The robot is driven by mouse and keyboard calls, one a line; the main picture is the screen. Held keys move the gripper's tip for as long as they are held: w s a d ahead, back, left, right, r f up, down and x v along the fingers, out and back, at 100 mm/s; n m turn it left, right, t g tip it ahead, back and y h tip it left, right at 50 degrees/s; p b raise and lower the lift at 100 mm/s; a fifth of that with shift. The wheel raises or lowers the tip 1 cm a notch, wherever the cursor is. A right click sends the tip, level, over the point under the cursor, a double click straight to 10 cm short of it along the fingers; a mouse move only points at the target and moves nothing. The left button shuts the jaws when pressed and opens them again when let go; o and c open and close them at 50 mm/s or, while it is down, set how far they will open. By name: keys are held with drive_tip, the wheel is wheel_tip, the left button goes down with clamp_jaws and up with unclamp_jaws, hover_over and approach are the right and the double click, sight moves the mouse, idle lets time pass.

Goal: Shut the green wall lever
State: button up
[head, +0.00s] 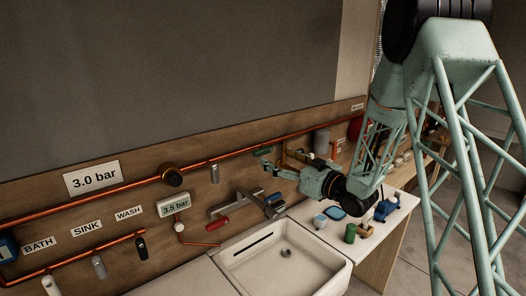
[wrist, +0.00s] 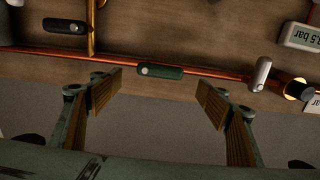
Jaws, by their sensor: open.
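The green lever (wrist: 160,71) lies along the copper pipe on the wooden wall panel in the wrist view, with a pale round pivot near its left end. It also shows in the head view as a small green bar (head: 263,152) on the upper pipe. My gripper (wrist: 160,92) is open and empty. Its two fingers stand wide apart, with the lever between and just beyond the tips, not visibly touched. In the head view my gripper (head: 271,170) is near the panel, just below the lever; its tips are small there.
A grey lever (wrist: 261,73) hangs on the same pipe, and a black lever (wrist: 65,26) sits on the panel. Below in the head view are a red-handled lever (head: 218,223), a white sink (head: 300,272) and several items on the counter.

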sight(265, 152)
drive_tip(key=shift+p+x, duration=0.6)
drive_tip(key=shift+x, duration=4)
drive_tip(key=shift+s, duration=0.1)
drive_tip(key=c, duration=1.3)
